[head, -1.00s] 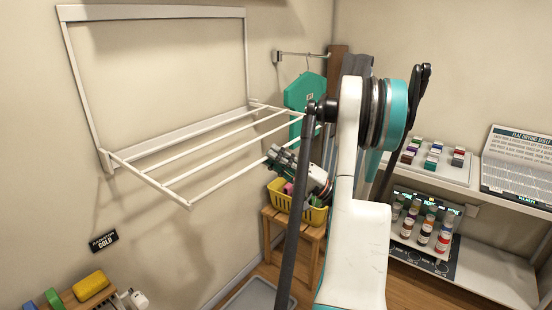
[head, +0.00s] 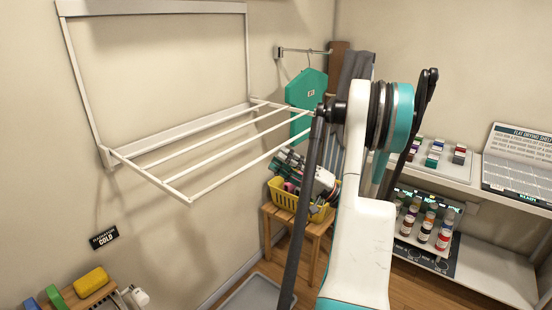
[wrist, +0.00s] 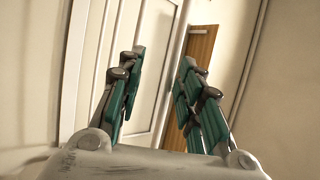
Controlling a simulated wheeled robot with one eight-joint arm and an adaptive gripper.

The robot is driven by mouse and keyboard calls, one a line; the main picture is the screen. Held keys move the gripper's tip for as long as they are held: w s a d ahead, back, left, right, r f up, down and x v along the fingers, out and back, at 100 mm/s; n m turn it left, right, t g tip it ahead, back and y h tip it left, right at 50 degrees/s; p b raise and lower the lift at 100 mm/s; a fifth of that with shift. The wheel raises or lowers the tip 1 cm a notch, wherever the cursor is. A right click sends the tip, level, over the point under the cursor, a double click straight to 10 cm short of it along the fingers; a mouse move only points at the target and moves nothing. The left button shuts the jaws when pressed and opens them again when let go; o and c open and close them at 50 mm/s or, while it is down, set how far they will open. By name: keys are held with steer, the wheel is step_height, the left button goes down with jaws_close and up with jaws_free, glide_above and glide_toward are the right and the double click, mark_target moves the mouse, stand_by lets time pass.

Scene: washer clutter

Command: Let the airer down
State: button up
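The white airer (head: 215,143) is on the left wall in the head view. Its barred rack stands out from the wall, roughly level, below a white wall frame (head: 150,9). The airer cannot be made out for sure in the wrist view. In the head view there is a small gap between fingers and rack.
A yellow basket (head: 284,198) on a wooden stool (head: 299,229) stands below my gripper. A teal board (head: 309,95) and dark cloth hang at the back. A shelf (head: 455,172) with bottles and small blocks is at right. The wall below the airer is mostly clear.

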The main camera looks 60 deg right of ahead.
steer(key=v, duration=0.9)
stand_by(0.3)
